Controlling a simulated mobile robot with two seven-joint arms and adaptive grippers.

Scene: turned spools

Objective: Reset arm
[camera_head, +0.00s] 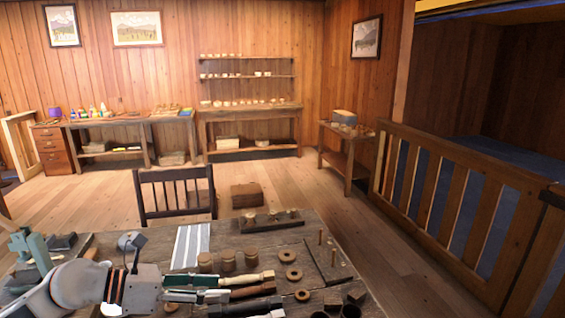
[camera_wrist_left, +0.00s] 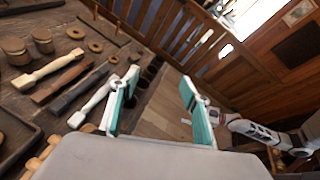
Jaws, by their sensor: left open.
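My left gripper (camera_head: 226,289) reaches in over the workbench (camera_head: 262,241) from the left. Its teal-lined fingers are apart with nothing between them, as the left wrist view (camera_wrist_left: 160,92) also shows. Several turned spindles lie beside its fingertips: a pale one (camera_head: 253,278), a brown one (camera_head: 254,291) and a dark one (camera_head: 245,305). Another pale spindle (camera_wrist_left: 91,107) is near the left finger in the wrist view; I cannot tell if they touch. A white arm of mine (camera_wrist_left: 262,132) shows at the right of the wrist view; its gripper's state is unclear.
Round wooden pieces (camera_head: 228,261), rings (camera_head: 294,274) and a pegged board (camera_head: 325,262) occupy the bench. A chair (camera_head: 176,194) stands beyond the bench, and a wooden railing (camera_head: 470,200) runs along the right.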

